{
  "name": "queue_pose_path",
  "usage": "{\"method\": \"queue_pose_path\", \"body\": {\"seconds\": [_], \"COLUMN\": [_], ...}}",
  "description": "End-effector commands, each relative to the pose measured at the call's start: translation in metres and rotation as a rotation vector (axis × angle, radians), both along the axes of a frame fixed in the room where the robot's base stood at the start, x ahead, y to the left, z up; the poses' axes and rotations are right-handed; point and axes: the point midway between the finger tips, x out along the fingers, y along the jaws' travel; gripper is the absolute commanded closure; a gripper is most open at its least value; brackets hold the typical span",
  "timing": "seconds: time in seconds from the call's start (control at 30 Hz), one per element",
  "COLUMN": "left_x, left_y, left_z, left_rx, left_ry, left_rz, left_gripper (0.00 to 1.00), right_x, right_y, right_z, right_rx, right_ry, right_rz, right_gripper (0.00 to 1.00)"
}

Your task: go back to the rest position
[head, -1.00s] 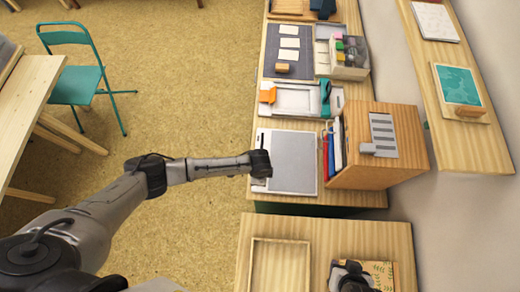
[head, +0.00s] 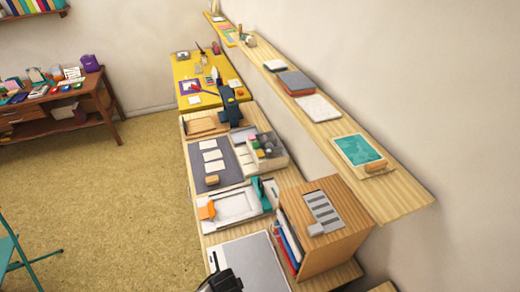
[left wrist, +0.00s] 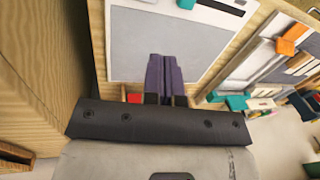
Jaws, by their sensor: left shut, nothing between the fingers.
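My left gripper (left wrist: 165,78) shows in the left wrist view with its two dark fingers together and nothing between them. It is over the worktop, by the grey paper trimmer board (left wrist: 165,45). In the head view, a dark part of my arm (head: 222,282) shows at the bottom edge, against the same grey board (head: 250,266). The fingertips cannot be made out there. My right gripper is not in view.
A wooden box with folders (head: 330,240) stands right of the board. Beyond lie a white tray (head: 238,206), a grey mat (head: 196,175) and an inkpad caddy (head: 262,155). A wall shelf (head: 390,195) runs along the right. Open floor (head: 110,190) lies left.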

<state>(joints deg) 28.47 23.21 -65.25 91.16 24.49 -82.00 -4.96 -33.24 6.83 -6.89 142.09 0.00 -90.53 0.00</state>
Motion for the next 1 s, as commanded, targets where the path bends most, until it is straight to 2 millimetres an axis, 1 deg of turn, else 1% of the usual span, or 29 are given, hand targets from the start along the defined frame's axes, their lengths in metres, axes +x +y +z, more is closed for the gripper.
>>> {"method": "queue_pose_path", "body": {"seconds": [0.03,0.07,0.1,0.13,0.17,0.2,0.27,0.3,0.37,0.4,0.47,0.5,0.57,0.6,0.67,0.73,0.8,0.87,0.9,1.0], "left_x": [0.011,0.017,0.025,0.031,0.036,0.04,0.042,0.041,0.036,0.029,0.016,0.007,-0.01,-0.022,-0.042,-0.067,-0.09,-0.109,-0.121,-0.15], "left_y": [-0.008,-0.013,-0.018,-0.021,-0.024,-0.028,-0.031,-0.029,-0.021,-0.012,0.005,0.018,0.039,0.052,0.072,0.09,0.103,0.111,0.115,0.117], "left_z": [0.024,0.038,0.058,0.074,0.09,0.111,0.145,0.166,0.193,0.207,0.222,0.228,0.232,0.231,0.225,0.212,0.195,0.178,0.168,0.147], "left_rx": [-0.029,-0.046,-0.072,-0.09,-0.112,-0.146,-0.211,-0.253,-0.315,-0.353,-0.402,-0.425,-0.453,-0.464,-0.469,-0.461,-0.442,-0.417,-0.402,-0.369], "left_ry": [-0.057,-0.091,-0.137,-0.171,-0.208,-0.255,-0.326,-0.369,-0.427,-0.458,-0.494,-0.512,-0.527,-0.53,-0.519,-0.486,-0.44,-0.394,-0.361,-0.288], "left_rz": [0.01,0.019,0.032,0.043,0.056,0.078,0.125,0.163,0.231,0.283,0.367,0.424,0.507,0.562,0.64,0.719,0.782,0.825,0.848,0.882], "left_gripper": [1.0,1.0,1.0,1.0,1.0,1.0,1.0,1.0,1.0,1.0,1.0,1.0,1.0,1.0,1.0,1.0,1.0,1.0,1.0,1.0], "right_x": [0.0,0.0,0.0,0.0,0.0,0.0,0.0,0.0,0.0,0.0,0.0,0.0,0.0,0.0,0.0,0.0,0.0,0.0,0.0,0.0], "right_y": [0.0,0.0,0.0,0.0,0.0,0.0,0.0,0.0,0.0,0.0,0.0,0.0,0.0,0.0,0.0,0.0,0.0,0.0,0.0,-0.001], "right_z": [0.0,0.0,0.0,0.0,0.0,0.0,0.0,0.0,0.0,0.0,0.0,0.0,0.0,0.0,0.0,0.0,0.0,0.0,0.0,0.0], "right_rx": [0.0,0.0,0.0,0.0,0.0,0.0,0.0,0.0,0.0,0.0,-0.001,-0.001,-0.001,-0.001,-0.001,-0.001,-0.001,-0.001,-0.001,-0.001], "right_ry": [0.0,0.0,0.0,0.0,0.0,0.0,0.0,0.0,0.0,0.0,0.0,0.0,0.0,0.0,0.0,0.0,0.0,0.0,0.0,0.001], "right_rz": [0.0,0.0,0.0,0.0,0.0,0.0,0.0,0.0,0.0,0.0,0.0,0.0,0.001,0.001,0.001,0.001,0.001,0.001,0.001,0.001], "right_gripper": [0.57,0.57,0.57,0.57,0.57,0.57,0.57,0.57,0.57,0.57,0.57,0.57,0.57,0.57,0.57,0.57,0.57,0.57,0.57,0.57]}}
